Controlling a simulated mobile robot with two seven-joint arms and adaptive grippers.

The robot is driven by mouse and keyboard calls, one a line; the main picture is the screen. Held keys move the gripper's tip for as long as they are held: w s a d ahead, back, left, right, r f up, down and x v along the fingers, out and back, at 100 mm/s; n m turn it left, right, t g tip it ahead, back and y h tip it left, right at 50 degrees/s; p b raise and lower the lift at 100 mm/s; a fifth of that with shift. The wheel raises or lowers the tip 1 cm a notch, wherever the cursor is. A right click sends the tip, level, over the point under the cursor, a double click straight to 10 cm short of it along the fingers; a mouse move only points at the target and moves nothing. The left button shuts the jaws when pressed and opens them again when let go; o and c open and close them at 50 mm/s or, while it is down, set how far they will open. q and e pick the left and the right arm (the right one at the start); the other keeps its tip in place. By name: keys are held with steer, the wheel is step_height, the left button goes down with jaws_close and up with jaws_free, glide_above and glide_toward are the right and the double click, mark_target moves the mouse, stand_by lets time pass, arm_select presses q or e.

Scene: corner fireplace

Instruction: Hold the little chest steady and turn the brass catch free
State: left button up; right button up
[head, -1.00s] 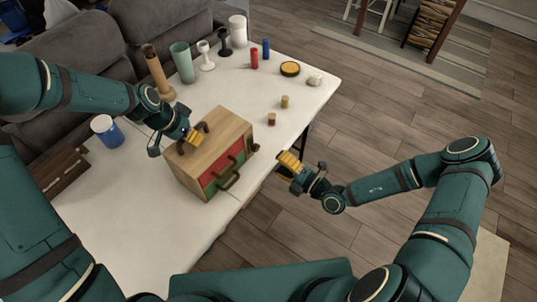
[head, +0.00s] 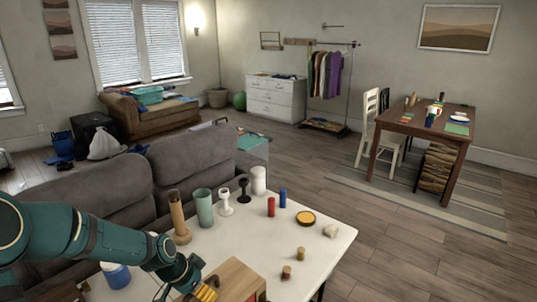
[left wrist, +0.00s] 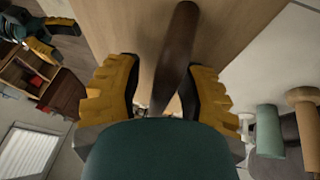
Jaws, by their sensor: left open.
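The little chest (head: 238,278) is of light wood and shows only in part at the bottom edge of the head view. Its pale top (left wrist: 120,25) fills the upper middle of the left wrist view, with a dark brown handle (left wrist: 178,50) across it. My left gripper (head: 207,291) is at the chest's top. In the left wrist view its yellow-padded fingers are apart, one on each side of the handle, with gaps visible. What seems to be my right gripper (left wrist: 42,38) shows small at the upper left there; its opening is unclear. The brass catch is out of sight.
Behind the chest on the white table (head: 322,245) stand a brown vase (head: 179,215), a green cup (head: 203,207), candlesticks, a white cylinder (head: 258,180) and small red and blue cylinders. Two small blocks (head: 286,272) lie close to the chest. A blue-and-white container (head: 116,274) stands left.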

arm_select(q)
steer(key=o, duration=0.7)
